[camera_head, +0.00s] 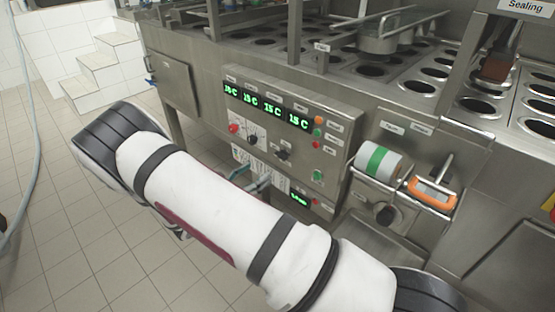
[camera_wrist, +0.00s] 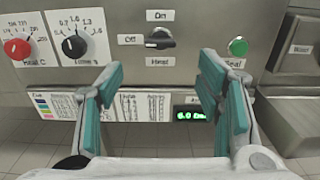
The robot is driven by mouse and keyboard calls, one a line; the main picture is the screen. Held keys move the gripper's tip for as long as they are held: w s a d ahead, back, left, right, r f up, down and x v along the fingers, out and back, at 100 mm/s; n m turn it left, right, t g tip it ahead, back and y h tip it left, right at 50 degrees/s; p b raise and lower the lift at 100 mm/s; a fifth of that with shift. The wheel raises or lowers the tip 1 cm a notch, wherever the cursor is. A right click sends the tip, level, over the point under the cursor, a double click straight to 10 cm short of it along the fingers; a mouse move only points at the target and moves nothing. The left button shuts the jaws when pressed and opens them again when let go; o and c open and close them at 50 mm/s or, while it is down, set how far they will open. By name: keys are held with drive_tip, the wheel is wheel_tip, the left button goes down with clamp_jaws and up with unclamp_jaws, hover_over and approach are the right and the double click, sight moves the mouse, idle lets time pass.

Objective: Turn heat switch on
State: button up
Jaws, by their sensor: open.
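The heat switch (camera_wrist: 160,38) is a black rotary knob on the steel control panel, with "On" above it, "Off" to its left and "Heat" below. Its handle lies roughly level, with one end toward "Off". It also shows in the head view (camera_head: 283,155). My gripper (camera_wrist: 160,80) is open and empty, its two teal fingers spread to the left and right just below the switch in the picture. The fingers do not appear to touch the knob. In the head view my gripper (camera_head: 252,184) is small and partly hidden by my arm.
A red knob (camera_wrist: 17,48) and a black dial (camera_wrist: 74,46) sit left of the switch; a green button (camera_wrist: 237,46) sits right. A printed chart (camera_wrist: 143,106) and a small green display (camera_wrist: 190,113) lie below. A tape roll (camera_head: 376,160) stands on the right.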

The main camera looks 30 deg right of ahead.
sight(279, 157)
drive_tip(key=b+x, duration=0.1)
drive_tip(key=x, duration=0.9)
drive_tip(key=shift+d, duration=0.3)
drive_tip(key=shift+c, duration=0.2)
drive_tip(key=c, duration=1.1)
